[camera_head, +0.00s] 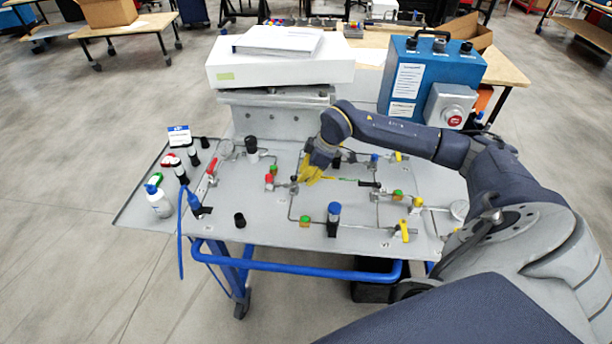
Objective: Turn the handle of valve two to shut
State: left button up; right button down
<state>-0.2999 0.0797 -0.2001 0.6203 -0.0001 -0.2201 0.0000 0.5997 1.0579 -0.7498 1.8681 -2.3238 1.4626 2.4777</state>
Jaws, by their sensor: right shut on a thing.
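A grey panel (270,205) lies on the blue-framed bench and carries thin pipes, fittings and small valves. My right gripper (306,181) points down at the panel's middle, shut on what seems to be a valve handle. Yellow shows at its tips; I cannot tell finger from handle there. The valve body under it is mostly hidden. Other valve handles show: a yellow one (404,231) at front right, a black one (369,184) right of the gripper, and a red one (211,166) at left. I cannot read which is valve two. My left gripper is not in view.
A blue control box (432,85) with a red button (454,119) stands behind the panel at right. A white instrument (280,66) stands behind it. A white bottle (158,203), a blue hose (181,235) and several black-capped fittings stand at left. Upright fittings surround the gripper.

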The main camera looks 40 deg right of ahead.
jog(key=shift+f, duration=0.1)
jog(key=c, duration=1.4)
grip_release()
jog(key=v, duration=1.2)
